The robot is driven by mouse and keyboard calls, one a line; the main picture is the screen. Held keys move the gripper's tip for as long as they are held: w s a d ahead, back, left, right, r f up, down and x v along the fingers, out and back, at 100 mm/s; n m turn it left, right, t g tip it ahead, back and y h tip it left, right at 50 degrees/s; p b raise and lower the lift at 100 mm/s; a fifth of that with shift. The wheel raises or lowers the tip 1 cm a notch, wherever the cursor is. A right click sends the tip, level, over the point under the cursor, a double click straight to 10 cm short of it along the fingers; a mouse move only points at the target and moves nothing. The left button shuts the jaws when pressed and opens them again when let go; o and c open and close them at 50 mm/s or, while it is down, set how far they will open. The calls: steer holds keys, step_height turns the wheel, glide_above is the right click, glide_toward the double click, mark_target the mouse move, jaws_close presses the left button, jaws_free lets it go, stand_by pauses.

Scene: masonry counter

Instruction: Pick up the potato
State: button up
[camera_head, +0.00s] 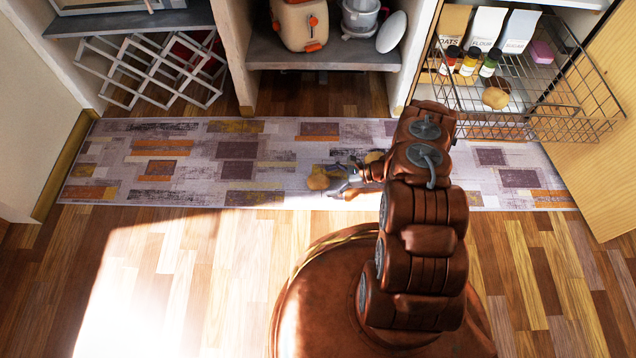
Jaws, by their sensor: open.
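A third tan, potato-like item (495,97) sits in the wire basket at the upper right.
The wire basket (575,124) is pulled out and also holds bags and small jars. A counter shelf (345,60) carries a toaster (301,24) and white dishes. A white lattice rack (150,70) stands at the left. The rug's left part (200,180) is clear.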

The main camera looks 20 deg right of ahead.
mark_target(315, 181)
steer(key=shift+w+a+f+b, duration=0.4)
steer(key=shift+a+b, duration=0.1)
steer(key=shift+a, duration=0.1)
steer(key=shift+w+r+b+x, duration=0.1)
steer(key=shift+b+x, duration=0.45)
steer(key=shift+x, duration=0.45)
steer(key=shift+w+r+b+x, duration=0.15)
steer(key=shift+b+x, duration=0.35)
steer(key=shift+x, duration=0.5)
steer(key=shift+c, duration=0.3)
steer(key=c, duration=1.2)
steer(key=shift+r, duration=0.15)
steer(key=shift+c, duration=0.2)
